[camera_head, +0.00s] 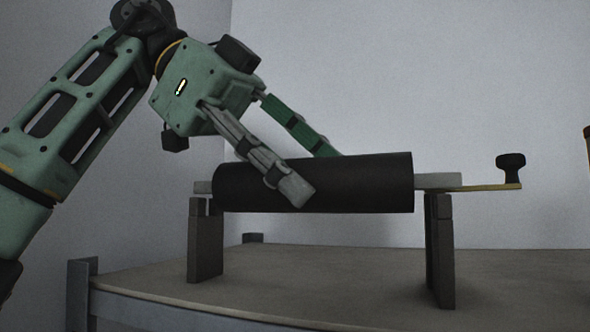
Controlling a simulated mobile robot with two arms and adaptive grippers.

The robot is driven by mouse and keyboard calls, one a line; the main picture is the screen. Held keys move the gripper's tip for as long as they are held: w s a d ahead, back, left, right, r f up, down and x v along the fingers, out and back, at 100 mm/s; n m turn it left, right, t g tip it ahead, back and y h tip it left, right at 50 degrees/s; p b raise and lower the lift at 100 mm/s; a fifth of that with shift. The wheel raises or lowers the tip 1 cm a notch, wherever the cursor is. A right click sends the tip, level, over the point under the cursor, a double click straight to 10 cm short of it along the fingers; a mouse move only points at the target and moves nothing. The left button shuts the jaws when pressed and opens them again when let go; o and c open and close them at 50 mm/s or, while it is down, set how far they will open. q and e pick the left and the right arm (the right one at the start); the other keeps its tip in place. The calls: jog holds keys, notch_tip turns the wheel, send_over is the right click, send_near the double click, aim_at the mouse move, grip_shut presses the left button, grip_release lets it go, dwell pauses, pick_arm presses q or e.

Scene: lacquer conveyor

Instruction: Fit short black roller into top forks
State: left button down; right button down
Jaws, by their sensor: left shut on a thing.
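The short black roller (360,182) lies level across two upright grey forks, with its pale shaft ends over the left fork (206,245) and the right fork (440,260). A yellow crank arm with a black knob (511,165) sticks out at its right end. My left gripper (305,172) reaches down from the upper left and is shut on the roller, one finger on the near side and the other behind it. The far fingertip is hidden by the roller. Whether the shaft ends are fully seated in the fork slots I cannot tell. My right gripper is not in view.
The forks stand on a flat table (340,290) with a grey metal frame and a raised corner post (80,292) at the left. The tabletop between the forks is clear. An orange-brown thing (587,150) is cut off at the right edge.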

pick_arm(q)
jog(key=shift+f+b, duration=0.85)
jog(key=shift+f, duration=0.3)
jog(key=c, duration=1.1)
grip_release()
jog(key=shift+o, duration=0.6)
